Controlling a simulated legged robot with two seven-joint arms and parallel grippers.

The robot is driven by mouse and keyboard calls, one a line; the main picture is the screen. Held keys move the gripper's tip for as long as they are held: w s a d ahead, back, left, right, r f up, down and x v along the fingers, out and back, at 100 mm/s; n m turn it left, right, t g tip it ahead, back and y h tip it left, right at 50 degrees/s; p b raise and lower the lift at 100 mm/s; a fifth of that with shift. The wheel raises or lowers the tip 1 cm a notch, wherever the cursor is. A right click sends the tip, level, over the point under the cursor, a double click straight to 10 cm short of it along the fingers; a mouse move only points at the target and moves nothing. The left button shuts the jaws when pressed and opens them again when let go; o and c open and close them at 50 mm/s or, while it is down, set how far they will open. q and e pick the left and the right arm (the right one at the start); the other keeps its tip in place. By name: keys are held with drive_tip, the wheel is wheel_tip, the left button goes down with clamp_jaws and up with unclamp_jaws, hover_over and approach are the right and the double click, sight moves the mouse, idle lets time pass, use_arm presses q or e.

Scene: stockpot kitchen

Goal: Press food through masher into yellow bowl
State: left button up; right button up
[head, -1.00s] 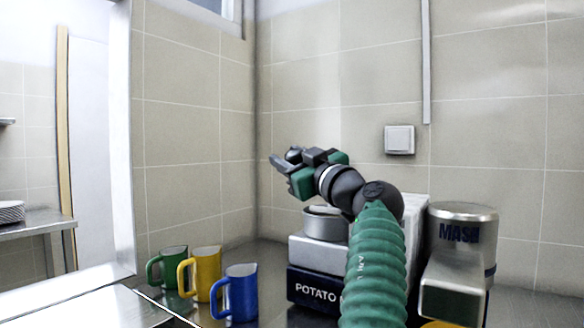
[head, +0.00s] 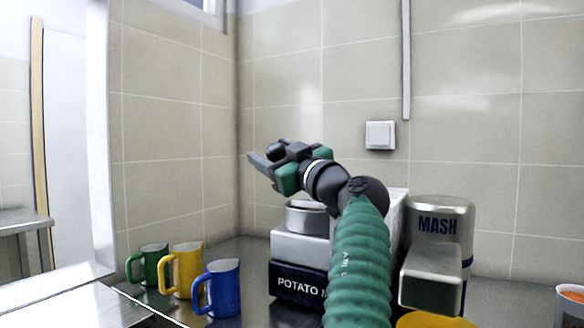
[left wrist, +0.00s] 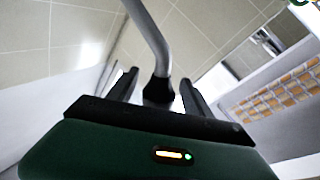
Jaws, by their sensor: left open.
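The silver masher (head: 437,240) marked MASH stands on the counter at the right. The yellow bowl (head: 436,321) is under its projecting front part, cut off by the lower picture edge. A white container with orange contents (head: 571,303) is partly in view at the far right. My left gripper (head: 262,157) is open, raised above and left of a round metal pan, well left of the masher. In the left wrist view its two fingers (left wrist: 158,90) stand apart. A grey bar runs between them; I cannot tell what it is. My right gripper is out of view.
A box marked POTATO (head: 298,285) bears the metal pan (head: 305,218), behind my left arm. Green (head: 152,262), yellow (head: 186,270) and blue (head: 223,288) mugs stand left of it. A tiled wall with a switch (head: 380,135) closes off the back.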

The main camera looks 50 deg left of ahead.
use_arm(q)
drive_tip(key=b+v, duration=0.5)
drive_tip(key=v, duration=1.1)
drive_tip(key=shift+a+f, duration=0.1)
drive_tip(key=shift+a, duration=0.05)
